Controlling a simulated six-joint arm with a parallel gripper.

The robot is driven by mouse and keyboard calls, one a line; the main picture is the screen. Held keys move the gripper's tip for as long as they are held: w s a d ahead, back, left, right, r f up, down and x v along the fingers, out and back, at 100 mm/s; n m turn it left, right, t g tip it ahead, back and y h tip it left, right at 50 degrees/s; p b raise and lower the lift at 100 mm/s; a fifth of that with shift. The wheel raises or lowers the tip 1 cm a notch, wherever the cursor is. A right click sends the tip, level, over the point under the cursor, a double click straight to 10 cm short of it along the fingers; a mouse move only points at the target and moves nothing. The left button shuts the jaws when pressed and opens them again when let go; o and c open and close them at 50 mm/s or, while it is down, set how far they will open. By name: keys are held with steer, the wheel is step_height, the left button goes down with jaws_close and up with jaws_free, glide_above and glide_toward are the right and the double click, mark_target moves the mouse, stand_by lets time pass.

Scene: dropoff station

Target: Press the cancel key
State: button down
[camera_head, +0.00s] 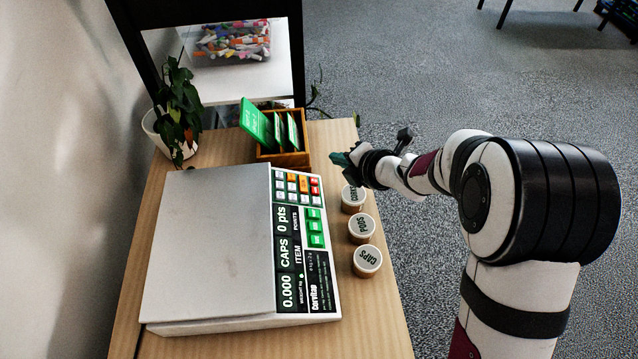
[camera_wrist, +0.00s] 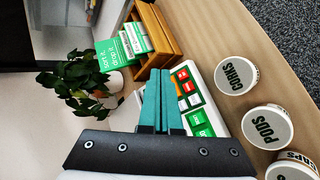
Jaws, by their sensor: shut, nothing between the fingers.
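A white weighing station (camera_head: 215,250) with a flat grey plate lies on the table. Its panel reads 0.000, CAPS and 0 pts. At the panel's far end is a keypad (camera_head: 297,187) with white, orange, red and green keys; the key labels are too small to read, so I cannot tell which one is cancel. The keypad also shows in the wrist view (camera_wrist: 186,88), partly hidden behind my fingers. My gripper (camera_head: 337,158) is shut and empty, with teal fingers, to the right of and beyond the keypad, apparently above the table. It also shows in the wrist view (camera_wrist: 160,76).
Three round lidded tubs stand right of the panel: CORKS (camera_head: 353,196), PODS (camera_head: 362,227) and CAPS (camera_head: 367,260). A wooden box (camera_head: 292,159) with green cards stands beyond the keypad. A potted plant (camera_head: 178,115) is at the back left. The table's right edge is close to the tubs.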

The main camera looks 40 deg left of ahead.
mark_target(315, 191)
steer(key=shift+s+a+f, duration=0.4)
steer(key=shift+f, duration=0.95)
steer(key=shift+s+a+f, duration=0.4)
steer(key=shift+f, duration=0.9)
steer(key=shift+s+a+f, duration=0.4)
steer(key=shift+f, duration=0.95)
steer(key=shift+s+a+f, duration=0.1)
steer(key=shift+f, duration=0.3)
steer(key=shift+s+a+f, duration=0.1)
steer(key=shift+f, duration=0.25)
steer(key=shift+w+d+r, duration=0.2)
steer(key=shift+r, duration=0.55)
